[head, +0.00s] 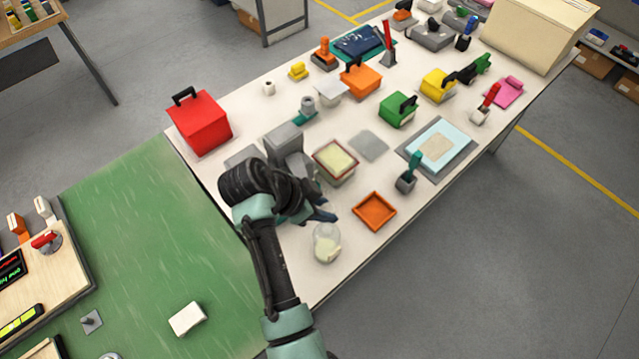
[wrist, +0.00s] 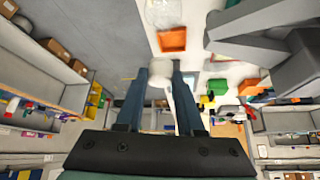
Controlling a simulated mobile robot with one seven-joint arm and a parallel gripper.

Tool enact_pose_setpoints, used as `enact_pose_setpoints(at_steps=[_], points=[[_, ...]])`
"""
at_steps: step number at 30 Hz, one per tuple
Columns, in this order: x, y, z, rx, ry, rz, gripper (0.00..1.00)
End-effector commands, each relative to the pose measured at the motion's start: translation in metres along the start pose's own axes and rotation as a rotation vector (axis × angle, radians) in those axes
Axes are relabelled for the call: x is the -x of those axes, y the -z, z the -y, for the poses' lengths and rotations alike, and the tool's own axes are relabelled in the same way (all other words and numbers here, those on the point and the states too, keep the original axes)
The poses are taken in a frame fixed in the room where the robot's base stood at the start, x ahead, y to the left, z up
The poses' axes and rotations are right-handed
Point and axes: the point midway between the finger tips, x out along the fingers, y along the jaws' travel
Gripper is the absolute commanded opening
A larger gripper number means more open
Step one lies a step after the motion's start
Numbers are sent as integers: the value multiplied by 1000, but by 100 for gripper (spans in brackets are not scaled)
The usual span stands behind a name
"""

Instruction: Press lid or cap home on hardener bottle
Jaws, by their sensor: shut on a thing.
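My gripper (head: 322,214) is over the near end of the white table, with its fingers pointing right. In the wrist view its two dark blue fingers (wrist: 160,70) are shut on a small whitish thing (wrist: 161,73), which I cannot surely tell as a cap or a bottle; in the head view my arm hides it. A clear, rounded vessel with pale cream contents (head: 326,244) stands just below the gripper in the head view, near the table's front edge. I cannot tell whether it is the hardener bottle, or whether a lid is on it.
An orange tray (head: 374,211) lies right of the gripper. The green bench (head: 150,240) adjoins at left. Bare table surrounds the orange tray.

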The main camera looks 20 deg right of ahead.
Motion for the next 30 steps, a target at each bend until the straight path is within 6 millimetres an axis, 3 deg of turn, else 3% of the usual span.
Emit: enact_pose_setpoints(at_steps=[8, 22, 30], points=[[-7, -3, 0, -14, -9, 1, 0], [-44, -27, 0, -11, -9, 1, 0], [-53, -33, 0, -11, -7, 1, 0]])
